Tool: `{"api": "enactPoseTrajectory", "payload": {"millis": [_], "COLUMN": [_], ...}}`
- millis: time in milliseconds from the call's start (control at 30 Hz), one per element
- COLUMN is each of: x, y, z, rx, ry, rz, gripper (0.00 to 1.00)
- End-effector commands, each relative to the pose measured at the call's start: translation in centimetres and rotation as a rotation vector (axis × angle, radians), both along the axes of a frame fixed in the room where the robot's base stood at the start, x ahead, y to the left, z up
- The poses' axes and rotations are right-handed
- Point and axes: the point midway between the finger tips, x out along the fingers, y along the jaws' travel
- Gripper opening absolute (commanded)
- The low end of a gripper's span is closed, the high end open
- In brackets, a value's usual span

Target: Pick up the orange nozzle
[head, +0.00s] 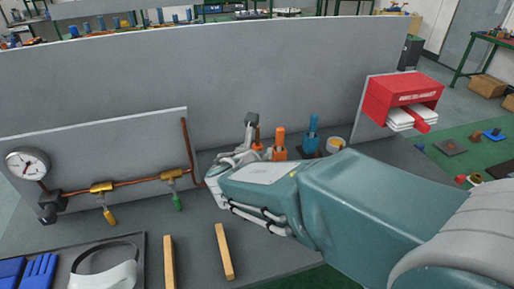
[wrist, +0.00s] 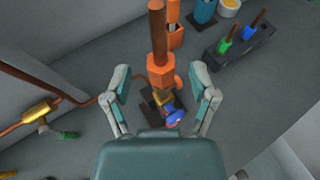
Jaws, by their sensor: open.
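An orange hexagonal nozzle (wrist: 160,72) with a brown rod stands between the spread fingers of my gripper (wrist: 163,84) in the wrist view, with a gap on each side. A brass part and a blue knob (wrist: 175,118) sit just below it in the picture, over a dark base. In the head view, an orange piece (head: 257,147) shows partly beside my gripper (head: 244,142), which is open and largely hidden by my arm. A second orange piece (head: 280,142) stands to its right; it also shows farther off in the wrist view (wrist: 174,36).
A blue piece (head: 312,134) and a round cup (head: 335,145) stand right of the orange pieces. A dark holder (wrist: 240,56) carries green and blue items. A copper pipe (head: 140,182) with valves runs left. A grey panel (head: 200,75) rises behind; a red box (head: 402,92) is at right.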

Motion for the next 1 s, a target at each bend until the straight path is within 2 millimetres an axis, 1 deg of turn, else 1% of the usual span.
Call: {"api": "enactPoseTrajectory", "payload": {"millis": [33, 133, 400, 467, 500, 567, 600, 1000], "x": [0.7, 1.6, 1.9, 1.8, 1.8, 1.8, 1.8, 1.8], "y": [-0.2, -0.4, -0.4, -0.4, -0.4, -0.4, -0.4, -0.4], "z": [-0.4, -0.7, -0.8, -0.8, -0.8, -0.8, -0.8, -0.6], "rx": [-0.002, -0.002, 0.001, 0.001, 0.001, 0.001, 0.001, 0.001], "ry": [0.002, 0.0, 0.0, 0.0, 0.0, 0.0, 0.0, -0.001], "rz": [-0.003, -0.001, 0.0, 0.0, 0.0, 0.0, 0.0, 0.0], "gripper": [0.74, 0.74, 0.74, 0.48, 0.3, 0.03, 0.0, 0.0]}}
